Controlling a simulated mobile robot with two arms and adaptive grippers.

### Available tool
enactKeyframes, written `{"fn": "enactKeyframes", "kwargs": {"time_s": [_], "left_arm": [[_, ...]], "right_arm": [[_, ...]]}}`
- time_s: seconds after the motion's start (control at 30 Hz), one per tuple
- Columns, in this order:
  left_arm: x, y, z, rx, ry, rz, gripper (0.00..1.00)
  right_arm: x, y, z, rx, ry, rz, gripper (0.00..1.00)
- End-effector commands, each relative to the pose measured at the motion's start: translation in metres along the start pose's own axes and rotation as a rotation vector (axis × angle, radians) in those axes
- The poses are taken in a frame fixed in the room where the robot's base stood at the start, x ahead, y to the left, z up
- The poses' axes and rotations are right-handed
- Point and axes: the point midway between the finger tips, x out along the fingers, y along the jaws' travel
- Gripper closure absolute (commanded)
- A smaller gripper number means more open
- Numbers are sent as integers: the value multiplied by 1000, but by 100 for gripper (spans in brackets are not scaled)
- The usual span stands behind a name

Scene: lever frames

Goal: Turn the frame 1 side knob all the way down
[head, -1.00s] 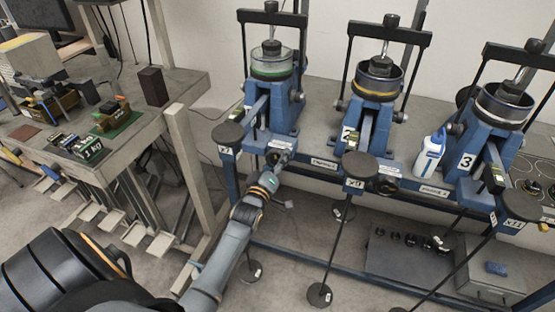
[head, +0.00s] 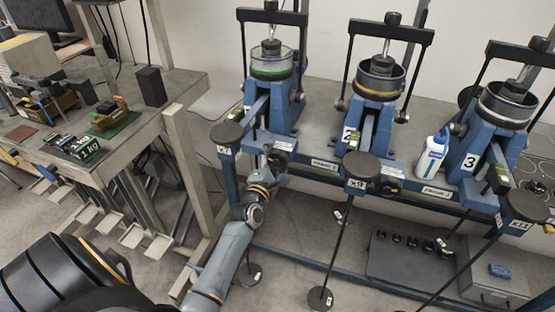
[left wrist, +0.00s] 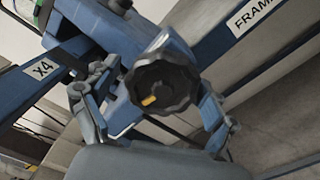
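Frame 1 is the blue lever frame (head: 270,112) at the left of the row in the head view. Its black side knob (left wrist: 162,84), round and lobed with a small yellow mark, fills the middle of the left wrist view. My left gripper (left wrist: 150,108) is open, with one finger on each side of the knob and visible gaps between. In the head view my left gripper (head: 263,162) is at the front of frame 1, and it partly hides the knob there. My right gripper is in neither view.
Frames 2 (head: 372,105) and 3 (head: 490,130) stand to the right on the same blue bench, with a white bottle (head: 431,157) between them. Round weights on rods hang along the front. A side table (head: 120,150) with small items is at left.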

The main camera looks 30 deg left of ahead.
Motion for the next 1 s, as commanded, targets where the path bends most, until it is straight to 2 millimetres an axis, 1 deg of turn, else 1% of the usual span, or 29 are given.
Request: {"fn": "enactKeyframes", "kwargs": {"time_s": [0.17, 0.23, 0.6, 0.7, 0.8, 1.0], "left_arm": [[-2, -2, 0, 2, 0, -5, 15], [-6, -2, 0, 3, 1, -7, 15], [-50, -3, 0, 5, 1, -10, 15], [-58, -3, 0, 4, 0, -9, 15], [-61, -3, 0, 4, 1, -9, 15], [-62, -4, 0, 4, 1, -8, 15]], "right_arm": [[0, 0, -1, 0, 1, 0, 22], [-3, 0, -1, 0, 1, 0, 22], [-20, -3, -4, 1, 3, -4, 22], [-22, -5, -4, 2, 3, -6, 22], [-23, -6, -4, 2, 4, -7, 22], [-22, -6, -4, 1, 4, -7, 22]]}}
